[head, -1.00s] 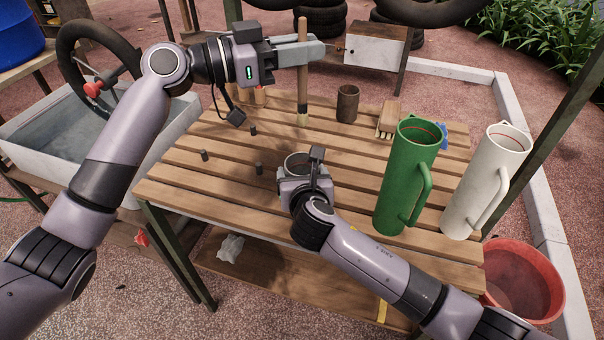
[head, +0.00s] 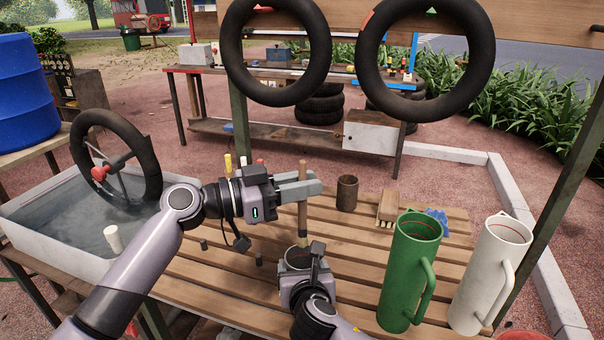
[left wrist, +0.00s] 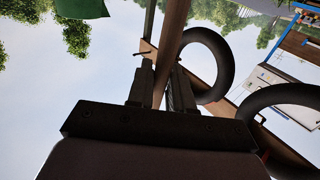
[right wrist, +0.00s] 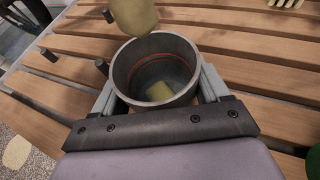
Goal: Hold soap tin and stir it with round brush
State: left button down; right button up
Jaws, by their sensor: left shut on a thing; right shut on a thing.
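My left gripper (head: 302,188) is shut on the wooden handle of the round brush (head: 302,215) and holds it upright, bristles down. The handle also shows between the fingers in the left wrist view (left wrist: 170,50). My right gripper (right wrist: 158,88) is shut around the soap tin (right wrist: 122,68), a round dark grey tin standing open side up; it also shows in the head view (head: 297,257). A yellowish lump or patch lies inside it. In the right wrist view the pale bristles (right wrist: 134,14) hang above the tin's far rim, not inside it.
Short dark pegs stand left of the tin. A water basin (head: 60,245) with a wheel is at left.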

aim_at(299, 222)
pick_arm(q)
jog(key=shift+f, duration=3.9)
jog(key=shift+d, duration=0.1)
